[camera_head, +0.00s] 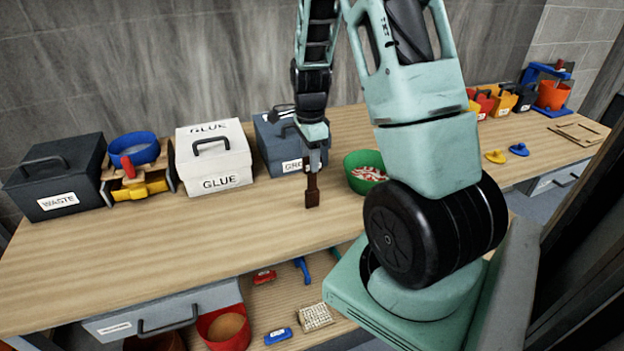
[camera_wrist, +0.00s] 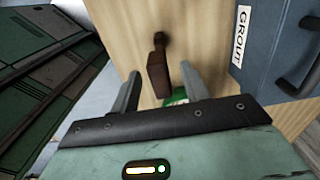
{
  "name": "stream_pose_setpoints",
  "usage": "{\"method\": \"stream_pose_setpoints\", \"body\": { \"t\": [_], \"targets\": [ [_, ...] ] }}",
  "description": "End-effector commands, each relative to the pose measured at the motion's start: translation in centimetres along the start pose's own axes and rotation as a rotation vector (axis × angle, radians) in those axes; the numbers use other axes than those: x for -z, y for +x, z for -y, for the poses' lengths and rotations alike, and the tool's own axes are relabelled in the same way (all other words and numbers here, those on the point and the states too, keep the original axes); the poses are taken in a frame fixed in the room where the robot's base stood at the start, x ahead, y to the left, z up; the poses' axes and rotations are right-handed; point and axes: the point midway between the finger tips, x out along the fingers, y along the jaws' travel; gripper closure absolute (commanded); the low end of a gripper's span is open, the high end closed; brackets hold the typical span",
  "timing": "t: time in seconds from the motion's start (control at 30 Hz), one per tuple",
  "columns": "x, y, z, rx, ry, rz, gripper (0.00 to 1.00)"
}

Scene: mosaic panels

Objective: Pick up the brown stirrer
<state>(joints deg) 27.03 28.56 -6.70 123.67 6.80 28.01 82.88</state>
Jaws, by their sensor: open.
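The brown stirrer (camera_head: 312,192) shows directly below my gripper (camera_head: 316,162) in the head view, over the bench in front of the grey-blue GROUT box (camera_head: 285,145). Its wide brown end points down. In the wrist view the stirrer (camera_wrist: 157,74) lies in the gap between the two fingertips of my gripper (camera_wrist: 160,72). The fingers are apart, with a visible space on each side of the stirrer. I cannot tell whether its lower end touches the bench.
A green bowl (camera_head: 357,160) of red and white pieces stands close to the right. The white GLUE box (camera_head: 213,157) and dark WASTE box (camera_head: 60,180) stand to the left. The wooden bench (camera_head: 200,235) is clear in front. A lower shelf holds several small items.

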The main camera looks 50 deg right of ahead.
Motion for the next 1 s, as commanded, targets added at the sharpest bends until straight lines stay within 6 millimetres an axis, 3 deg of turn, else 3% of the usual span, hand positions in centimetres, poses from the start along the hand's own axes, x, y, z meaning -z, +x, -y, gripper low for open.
{"method": "stream_pose_setpoints", "body": {
  "t": [0.3,0.63,0.67,0.8,1.0],
  "targets": [
    [0.5,3.8,-0.2,-0.006,0.000,0.000,0.55],
    [0.5,4.5,-0.1,-0.001,-0.001,0.001,0.55],
    [0.5,4.5,-0.1,-0.001,-0.001,0.001,0.60],
    [0.5,4.5,-0.1,-0.001,0.000,0.001,0.99],
    [0.5,4.5,-0.1,-0.001,0.000,0.001,1.00]
  ]
}}
